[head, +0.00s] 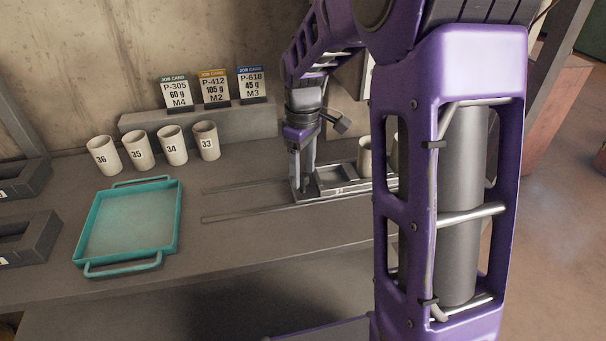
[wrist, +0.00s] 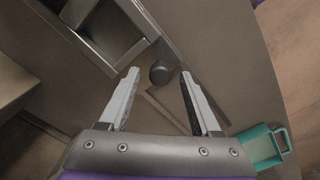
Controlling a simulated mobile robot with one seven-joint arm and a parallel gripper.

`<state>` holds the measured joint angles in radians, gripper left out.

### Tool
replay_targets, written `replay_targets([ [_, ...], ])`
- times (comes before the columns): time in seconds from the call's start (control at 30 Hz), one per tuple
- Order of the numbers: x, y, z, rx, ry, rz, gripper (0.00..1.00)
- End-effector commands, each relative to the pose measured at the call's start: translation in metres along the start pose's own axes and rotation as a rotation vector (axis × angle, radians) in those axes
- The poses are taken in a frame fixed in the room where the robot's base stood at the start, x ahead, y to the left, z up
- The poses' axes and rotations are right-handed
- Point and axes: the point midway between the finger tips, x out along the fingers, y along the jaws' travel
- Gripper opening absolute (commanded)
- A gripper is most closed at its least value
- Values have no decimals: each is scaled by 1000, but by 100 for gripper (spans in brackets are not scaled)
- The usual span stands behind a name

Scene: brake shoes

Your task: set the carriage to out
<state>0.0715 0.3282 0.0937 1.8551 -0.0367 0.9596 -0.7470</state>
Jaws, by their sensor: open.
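The carriage (head: 343,183) is a grey tray-like block on two thin rails (head: 232,187) on the bench, at the right end of the visible rails. My gripper (head: 301,188) points down at the carriage's left end. In the wrist view the carriage's frame (wrist: 146,45) is at upper left, and a round dark knob (wrist: 160,74) shows between my open fingertips. I see a gap on each side of the knob. Any "out" mark is not visible. My arm hides what lies right of the carriage.
A teal tray (head: 176,222) lies left of the rails; its corner also shows in the wrist view (wrist: 262,147). Several numbered cups (head: 171,146) stand behind it. Job cards (head: 214,88) stand on a ledge. A cup (head: 365,157) is by the carriage's right end. The rails' left stretch is clear.

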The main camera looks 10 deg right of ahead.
Motion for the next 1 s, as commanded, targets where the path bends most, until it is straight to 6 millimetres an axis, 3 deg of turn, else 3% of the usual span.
replay_targets([
  [0.4,8,0,0,0,0,0,63],
  [0.73,8,0,0,0,0,0,3],
  [1.0,8,0,0,0,0,0,0],
])
